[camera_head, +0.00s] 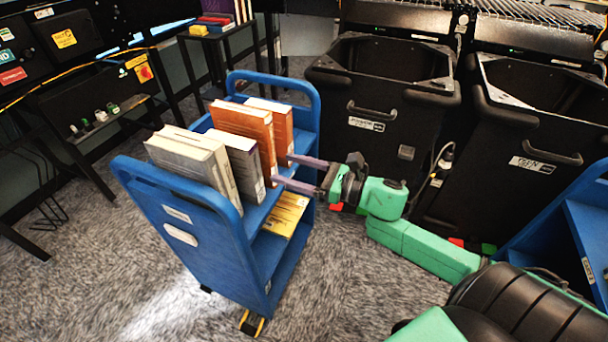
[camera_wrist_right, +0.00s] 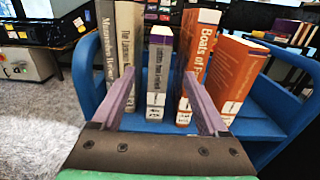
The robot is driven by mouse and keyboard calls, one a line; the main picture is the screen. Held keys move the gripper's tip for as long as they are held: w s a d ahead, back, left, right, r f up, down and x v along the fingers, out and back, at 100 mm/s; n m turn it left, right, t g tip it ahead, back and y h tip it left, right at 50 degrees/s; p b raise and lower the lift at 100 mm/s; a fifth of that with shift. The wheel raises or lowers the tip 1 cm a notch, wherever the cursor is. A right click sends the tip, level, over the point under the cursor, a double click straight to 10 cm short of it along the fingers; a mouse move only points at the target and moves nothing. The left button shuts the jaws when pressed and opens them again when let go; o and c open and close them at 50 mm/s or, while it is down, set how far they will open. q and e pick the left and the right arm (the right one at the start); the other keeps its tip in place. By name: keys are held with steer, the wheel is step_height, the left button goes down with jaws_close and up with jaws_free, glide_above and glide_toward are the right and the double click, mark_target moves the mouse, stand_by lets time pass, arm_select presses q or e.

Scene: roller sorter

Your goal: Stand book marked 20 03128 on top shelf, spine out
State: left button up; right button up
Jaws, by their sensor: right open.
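A blue cart (camera_head: 215,225) holds several books standing on its top shelf. My right gripper (camera_head: 281,168) is open and empty at the cart's right side, its fingers pointing at the spines. In the right wrist view, a grey book with a purple top (camera_wrist_right: 158,75) stands between the finger lines, beyond the tips. Right of it are an orange book (camera_wrist_right: 199,50) and a leaning orange-brown book (camera_wrist_right: 234,75); left are taller beige-grey books (camera_wrist_right: 128,40). The spine labels are too small to read, so I cannot tell which is 20 03128. My left gripper is not in view.
A yellow book (camera_head: 287,212) lies on the cart's lower shelf. Black bins (camera_head: 380,125) stand behind my right arm, and another blue cart (camera_head: 575,225) is at the right edge. A small table with books (camera_head: 215,28) is at the back. Carpet at the front left is clear.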

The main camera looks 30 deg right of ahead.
steer(key=v, duration=0.3)
steer(key=shift+s+d, duration=0.1)
steer(key=shift+s, duration=0.05)
